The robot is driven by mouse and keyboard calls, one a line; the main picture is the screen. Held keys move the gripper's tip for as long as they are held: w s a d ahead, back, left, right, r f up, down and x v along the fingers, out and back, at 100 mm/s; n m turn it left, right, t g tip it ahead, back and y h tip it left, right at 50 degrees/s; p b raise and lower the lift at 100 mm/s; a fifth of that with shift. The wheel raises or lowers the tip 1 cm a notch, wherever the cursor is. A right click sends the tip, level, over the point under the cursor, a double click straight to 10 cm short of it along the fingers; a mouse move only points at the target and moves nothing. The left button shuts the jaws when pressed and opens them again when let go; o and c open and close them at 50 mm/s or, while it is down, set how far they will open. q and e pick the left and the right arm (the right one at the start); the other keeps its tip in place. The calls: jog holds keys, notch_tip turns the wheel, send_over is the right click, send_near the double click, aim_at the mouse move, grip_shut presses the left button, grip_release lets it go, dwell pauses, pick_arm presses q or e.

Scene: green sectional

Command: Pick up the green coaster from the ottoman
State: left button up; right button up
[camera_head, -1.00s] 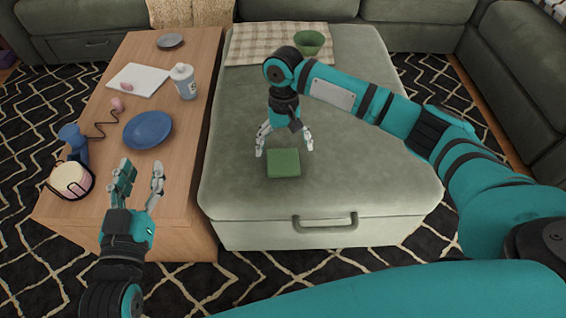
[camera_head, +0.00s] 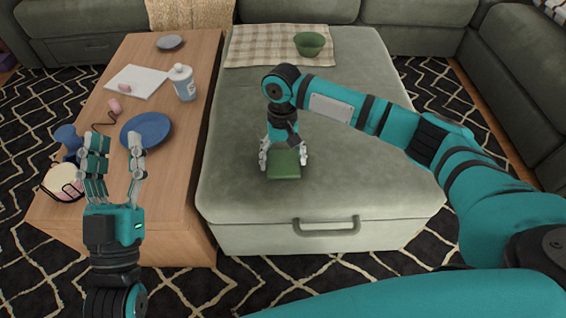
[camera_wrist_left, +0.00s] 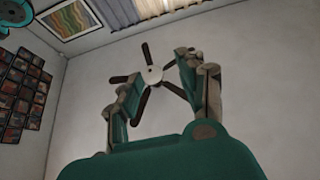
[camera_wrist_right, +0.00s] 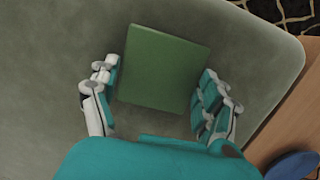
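The green coaster (camera_head: 284,166) is a flat square lying on the grey-green ottoman (camera_head: 370,185) near its front edge. It also shows in the right wrist view (camera_wrist_right: 162,68), between the two fingers and slightly turned. My right gripper (camera_head: 284,162) is low over the coaster, pointing down, with a finger on either side. It is open, and gaps show between the fingers and the coaster in the right wrist view (camera_wrist_right: 155,98). My left gripper (camera_head: 117,165) is open and empty, raised in front of the wooden table; its fingers point upward in the left wrist view (camera_wrist_left: 160,85).
The wooden table (camera_head: 182,200) stands left of the ottoman with a blue plate (camera_head: 147,130), a white bottle (camera_head: 183,82), a dark dish (camera_head: 170,42) and headphones. A green bowl (camera_head: 310,44) sits on a checkered cloth (camera_head: 262,45) at the ottoman's back. The ottoman's middle is clear.

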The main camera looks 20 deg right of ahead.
jog(key=c, duration=0.6)
jog(key=shift+o, duration=0.2)
